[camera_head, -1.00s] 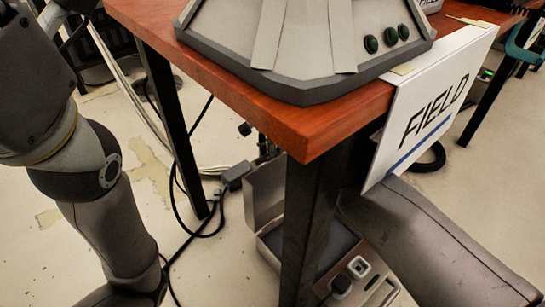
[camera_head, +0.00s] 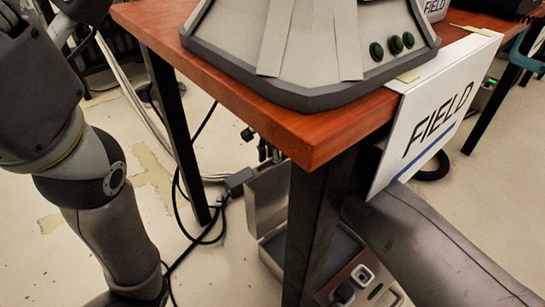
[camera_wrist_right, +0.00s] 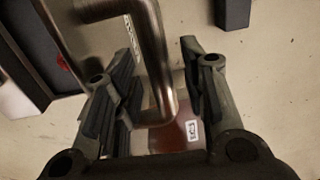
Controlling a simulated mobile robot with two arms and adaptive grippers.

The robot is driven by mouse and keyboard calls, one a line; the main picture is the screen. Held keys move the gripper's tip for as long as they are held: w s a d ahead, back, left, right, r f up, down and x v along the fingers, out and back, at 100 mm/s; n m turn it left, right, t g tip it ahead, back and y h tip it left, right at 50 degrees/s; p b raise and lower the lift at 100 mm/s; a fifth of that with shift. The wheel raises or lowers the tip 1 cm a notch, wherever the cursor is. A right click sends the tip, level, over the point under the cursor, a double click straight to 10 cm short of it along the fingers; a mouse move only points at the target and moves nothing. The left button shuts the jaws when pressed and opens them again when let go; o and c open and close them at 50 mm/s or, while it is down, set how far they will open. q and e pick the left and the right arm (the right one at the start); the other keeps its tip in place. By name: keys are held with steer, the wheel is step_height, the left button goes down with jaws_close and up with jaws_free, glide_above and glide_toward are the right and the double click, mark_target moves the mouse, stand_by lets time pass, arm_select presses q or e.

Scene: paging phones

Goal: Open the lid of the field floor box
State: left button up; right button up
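The grey field floor box (camera_head: 272,250) stands on the floor under the table, partly hidden by the black table leg. Its lid (camera_head: 268,198) stands raised at the box's left side, and the inside shows. My right arm comes in from the lower right and passes behind the leg. Small dark parts (camera_head: 263,148) above the lid look like my right gripper, mostly hidden. In the right wrist view my right gripper (camera_wrist_right: 158,58) has its fingers apart, on either side of a bent metal bar, with gaps showing. My left gripper is out of view.
The wooden table (camera_head: 320,143) overhangs the box; its black leg (camera_head: 312,225) stands in front. A white FIELD sign (camera_head: 430,115) hangs at the table's right edge. Black cables and an adapter (camera_head: 238,181) lie left of the box.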

step_height(320, 180, up, 12)
steer(key=shift+s+d, duration=0.2)
steer(key=shift+s, duration=0.15)
stand_by(0.4)
